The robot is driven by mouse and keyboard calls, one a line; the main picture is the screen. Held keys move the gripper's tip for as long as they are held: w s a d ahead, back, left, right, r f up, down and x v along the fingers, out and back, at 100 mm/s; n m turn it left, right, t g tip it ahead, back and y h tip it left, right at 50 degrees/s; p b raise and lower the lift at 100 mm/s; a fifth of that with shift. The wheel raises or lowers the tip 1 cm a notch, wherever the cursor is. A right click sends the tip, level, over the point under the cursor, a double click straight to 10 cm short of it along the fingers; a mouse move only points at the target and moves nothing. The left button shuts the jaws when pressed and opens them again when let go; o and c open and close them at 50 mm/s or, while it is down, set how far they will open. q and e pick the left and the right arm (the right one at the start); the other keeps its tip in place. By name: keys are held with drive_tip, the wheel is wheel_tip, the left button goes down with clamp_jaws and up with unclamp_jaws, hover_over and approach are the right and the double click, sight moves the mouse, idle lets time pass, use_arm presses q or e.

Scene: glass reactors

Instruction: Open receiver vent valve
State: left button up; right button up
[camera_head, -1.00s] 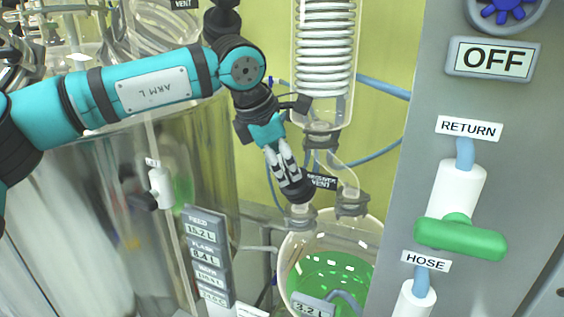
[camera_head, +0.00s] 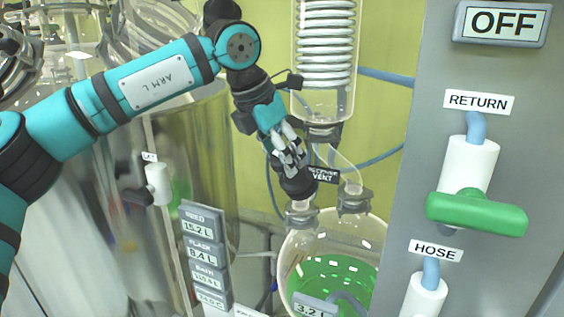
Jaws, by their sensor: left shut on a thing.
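The receiver flask (camera_head: 370,240) is a round glass vessel with green liquid, low in the middle of the head view. My left gripper (camera_head: 292,168) comes down from above and is shut on the dark knob. Its fingers hide part of the knob, so I cannot tell how far it is turned. My right gripper is not in view.
A glass condenser with a coil (camera_head: 325,60) hangs just right of my left gripper. A grey panel (camera_head: 400,150) with a green RETURN handle (camera_head: 476,214) stands at the right. A large glass vessel (camera_head: 215,150) and grey readout signs (camera_head: 201,222) are at the left.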

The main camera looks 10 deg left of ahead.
use_arm(q)
drive_tip(key=shift+r+n, duration=0.15)
drive_tip(key=shift+n, duration=0.35)
drive_tip(key=o, duration=1.2)
drive_tip(key=v, duration=1.2)
drive_tip(key=shift+w+a, duration=0.1)
drive_tip(key=shift+a, duration=0.05)
